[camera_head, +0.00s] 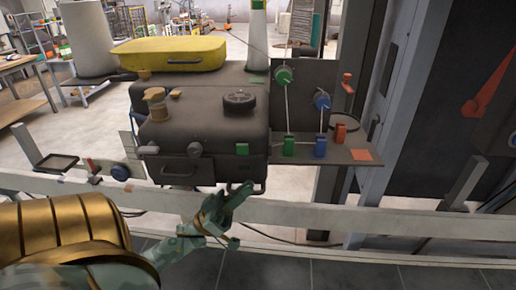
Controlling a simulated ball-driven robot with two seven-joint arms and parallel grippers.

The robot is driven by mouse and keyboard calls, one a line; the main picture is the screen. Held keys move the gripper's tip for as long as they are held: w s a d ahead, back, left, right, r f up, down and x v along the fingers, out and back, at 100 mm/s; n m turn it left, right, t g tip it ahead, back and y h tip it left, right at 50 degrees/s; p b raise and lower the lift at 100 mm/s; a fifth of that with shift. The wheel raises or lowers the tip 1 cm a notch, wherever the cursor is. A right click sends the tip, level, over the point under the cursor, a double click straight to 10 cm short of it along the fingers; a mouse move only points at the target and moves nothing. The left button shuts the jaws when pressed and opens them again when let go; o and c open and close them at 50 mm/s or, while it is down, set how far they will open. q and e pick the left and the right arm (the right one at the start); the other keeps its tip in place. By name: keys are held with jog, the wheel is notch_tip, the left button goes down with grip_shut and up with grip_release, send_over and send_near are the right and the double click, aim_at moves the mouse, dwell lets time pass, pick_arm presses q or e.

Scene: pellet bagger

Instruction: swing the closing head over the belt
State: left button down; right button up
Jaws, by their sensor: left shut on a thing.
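The closing head looks to be the dark grey box-shaped machine (205,125) in the middle, with a black knob (239,101) and a tan spool (157,104) on top. A dark bar handle (258,187) runs under its lower front edge. My left gripper (241,191) reaches up from the lower left and is shut at this handle, on its left part; the fingers hide some of it. I cannot make out the belt for certain. A pale horizontal rail (345,220) runs across below the head. My right gripper is not in view.
A panel with green and blue thread cones (284,75) and a shelf (348,156) stands right of the head. A grey upright post (402,100) rises farther right. A yellow case (172,54) lies behind the head. A workbench (20,110) stands at the left.

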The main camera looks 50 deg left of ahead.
pick_arm(q)
jog(key=s+a+m+g+h, duration=0.1)
jog(key=s, duration=0.6)
jog(key=shift+s+a+g+h, duration=0.15)
jog(key=shift+a+g+h, duration=0.15)
jog(key=shift+a+h, duration=0.1)
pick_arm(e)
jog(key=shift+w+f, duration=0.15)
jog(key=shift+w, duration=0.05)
pick_arm(q)
jog(key=c, duration=1.8)
grip_release()
jog(key=shift+f, duration=0.1)
jog(key=shift+o, duration=0.2)
jog(key=shift+s+a, duration=0.2)
jog(key=shift+s, duration=0.15)
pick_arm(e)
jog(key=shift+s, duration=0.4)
